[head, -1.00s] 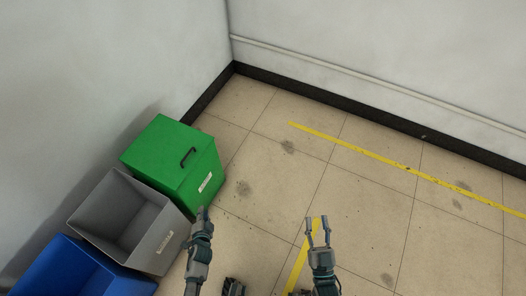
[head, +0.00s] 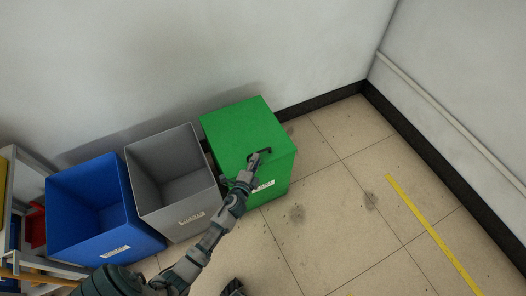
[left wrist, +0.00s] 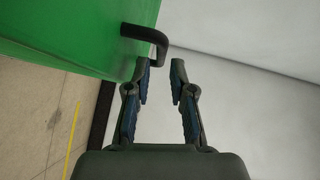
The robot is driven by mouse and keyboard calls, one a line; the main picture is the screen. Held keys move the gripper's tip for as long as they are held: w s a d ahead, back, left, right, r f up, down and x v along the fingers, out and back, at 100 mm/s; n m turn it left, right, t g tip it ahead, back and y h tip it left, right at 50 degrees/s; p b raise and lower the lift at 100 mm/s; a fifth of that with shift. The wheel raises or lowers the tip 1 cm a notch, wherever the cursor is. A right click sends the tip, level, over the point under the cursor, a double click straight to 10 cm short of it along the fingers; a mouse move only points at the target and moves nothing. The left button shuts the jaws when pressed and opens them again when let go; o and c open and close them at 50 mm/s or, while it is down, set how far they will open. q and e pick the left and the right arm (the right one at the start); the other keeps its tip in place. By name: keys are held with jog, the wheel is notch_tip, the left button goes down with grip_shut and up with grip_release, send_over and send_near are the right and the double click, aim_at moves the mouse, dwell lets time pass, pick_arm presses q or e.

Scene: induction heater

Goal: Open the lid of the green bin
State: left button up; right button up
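The green bin (head: 235,125) stands against the wall with its lid shut. The lid's black handle (head: 267,150) is partly covered by my left gripper (head: 257,160) in the head view.
An open grey bin (head: 208,196) stands left of the green bin, and an open blue bin (head: 142,236) beyond it. A shelf (head: 22,165) is at the far left. The tiled floor (head: 330,220) on the right is clear, with a yellow line (head: 432,232).

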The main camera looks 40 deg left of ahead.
aim_at(260, 151)
pick_arm(q)
jog(key=x, duration=0.2)
jog(key=b+x, duration=0.1)
jog(key=x, duration=0.1)
jog(key=shift+w+f, duration=0.15)
jog(key=shift+f, duration=0.1)
jog(key=shift+w+a+r, duration=0.1)
jog(key=shift+w+a, duration=0.1)
jog(key=shift+w, duration=0.3)
grip_shut()
